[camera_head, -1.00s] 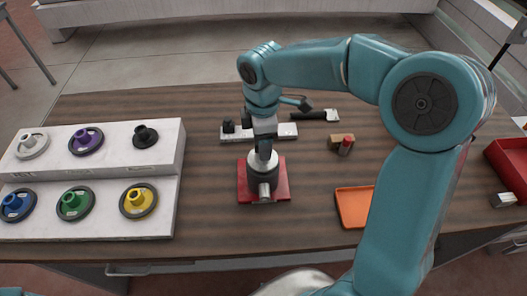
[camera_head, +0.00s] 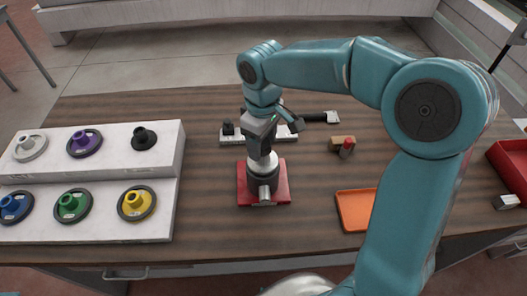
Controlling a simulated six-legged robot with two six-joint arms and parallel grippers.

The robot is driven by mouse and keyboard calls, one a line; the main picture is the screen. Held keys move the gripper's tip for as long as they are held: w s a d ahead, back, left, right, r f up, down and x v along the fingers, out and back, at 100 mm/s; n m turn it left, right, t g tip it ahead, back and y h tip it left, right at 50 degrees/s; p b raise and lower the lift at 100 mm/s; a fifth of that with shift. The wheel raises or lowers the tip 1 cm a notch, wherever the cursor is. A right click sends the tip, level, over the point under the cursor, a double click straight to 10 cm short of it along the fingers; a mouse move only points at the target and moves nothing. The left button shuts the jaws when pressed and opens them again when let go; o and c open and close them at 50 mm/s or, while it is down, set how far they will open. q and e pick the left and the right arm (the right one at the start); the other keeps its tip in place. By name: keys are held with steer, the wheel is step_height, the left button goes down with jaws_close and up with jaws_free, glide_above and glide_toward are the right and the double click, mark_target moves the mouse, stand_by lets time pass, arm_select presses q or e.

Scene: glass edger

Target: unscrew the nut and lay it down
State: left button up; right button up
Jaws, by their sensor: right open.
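My right gripper (camera_head: 261,150) points down over a dark and silver spindle fixture (camera_head: 264,172) on a red base plate (camera_head: 281,193). Its jaws are open and sit at the top of the fixture; they cover most of what is there. I cannot make out the nut apart from the silver and dark parts below the gripper. A short silver cylinder (camera_head: 264,193) sticks out toward the front of the base. An orange tray (camera_head: 355,210) lies on the wooden table to the right, empty where visible, partly covered by my arm. My left gripper is not in view.
A white two-step rack (camera_head: 157,226) with several coloured wheel-like pieces stands at the left. Behind the fixture are a white block strip (camera_head: 232,138) and a black-handled tool (camera_head: 320,117).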

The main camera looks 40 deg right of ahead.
steer(key=c, duration=1)
steer(key=n+p, duration=0.1)
steer(key=n, duration=0.2)
steer(key=shift+r, duration=0.15)
steer(key=n+p, duration=0.1)
steer(key=n, duration=0.2)
steer(key=shift+n, duration=0.4)
steer(key=n+p, duration=0.1)
steer(key=n, duration=0.4)
steer(key=shift+n+p, duration=0.3)
steer(key=shift+p, duration=0.1)
steer(key=shift+c, duration=0.2)
steer(key=shift+n, duration=1)
steer(key=n, duration=0.3)
steer(key=shift+n, duration=0.3)
steer(key=n, duration=0.6)
